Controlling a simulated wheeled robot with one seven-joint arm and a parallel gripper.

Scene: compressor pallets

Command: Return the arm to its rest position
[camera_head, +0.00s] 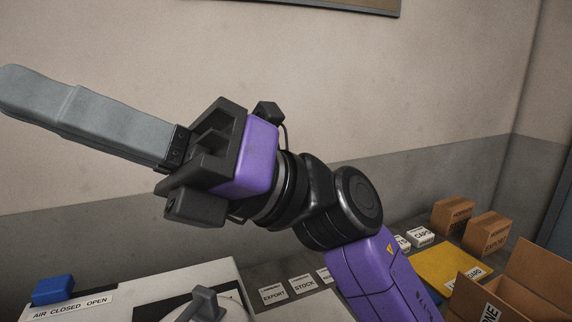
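My arm rises from the lower right, with a purple link and a black wrist joint. My gripper (22,92) is raised high in front of the wall and points to the upper left. Its purple and black body carries long grey fingers, seen from the side. One finger hides most of the other, so the gap between them does not show. No object shows at the fingertips. The gripper is well clear of the things on the surface below.
Below are a blue block (53,289), an "AIR CLOSED OPEN" label (72,308) and a grey handle (203,305). Small cards (273,295) lie mid-bench. At right are brown boxes (487,234), a yellow panel (445,265) and an open carton (535,285). Air around the gripper is free.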

